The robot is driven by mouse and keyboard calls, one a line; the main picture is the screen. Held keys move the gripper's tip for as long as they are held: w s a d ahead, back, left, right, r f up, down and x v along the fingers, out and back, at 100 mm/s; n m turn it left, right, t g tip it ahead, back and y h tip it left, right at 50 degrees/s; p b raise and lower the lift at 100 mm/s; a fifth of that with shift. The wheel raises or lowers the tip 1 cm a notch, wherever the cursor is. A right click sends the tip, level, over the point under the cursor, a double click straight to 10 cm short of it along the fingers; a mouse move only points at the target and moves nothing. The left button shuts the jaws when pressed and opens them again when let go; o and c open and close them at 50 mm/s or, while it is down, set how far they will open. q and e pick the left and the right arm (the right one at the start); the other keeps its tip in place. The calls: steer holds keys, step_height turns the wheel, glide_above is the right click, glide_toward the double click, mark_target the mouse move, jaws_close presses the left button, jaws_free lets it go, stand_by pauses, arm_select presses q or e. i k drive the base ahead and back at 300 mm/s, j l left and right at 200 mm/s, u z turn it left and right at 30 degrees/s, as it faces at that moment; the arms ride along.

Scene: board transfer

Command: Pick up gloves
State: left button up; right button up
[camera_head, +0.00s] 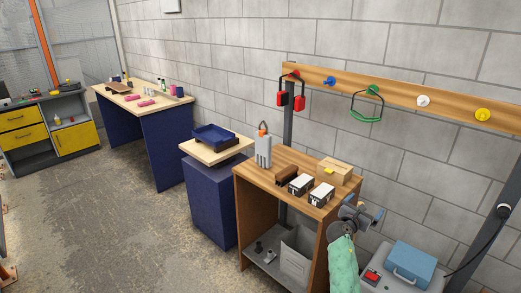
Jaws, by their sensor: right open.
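My right gripper (369,214) is at the lower right, in front of the table's right side. It is open and well apart from the gloves. A light green piece (343,265) shows just below it; I cannot tell what it is. My left gripper is out of view.
The table also holds a cardboard box (334,173), two black-and-white boxes (301,184) (321,194) and a brown block (286,175). A pegboard rail (390,94) with red and green items hangs above. A blue case (411,262) is at right.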

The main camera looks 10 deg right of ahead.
mark_target(263, 140)
steer(key=i+j, duration=0.95)
steer(key=j, duration=0.3)
steer(key=i+j, duration=0.5)
steer(key=j, duration=0.1)
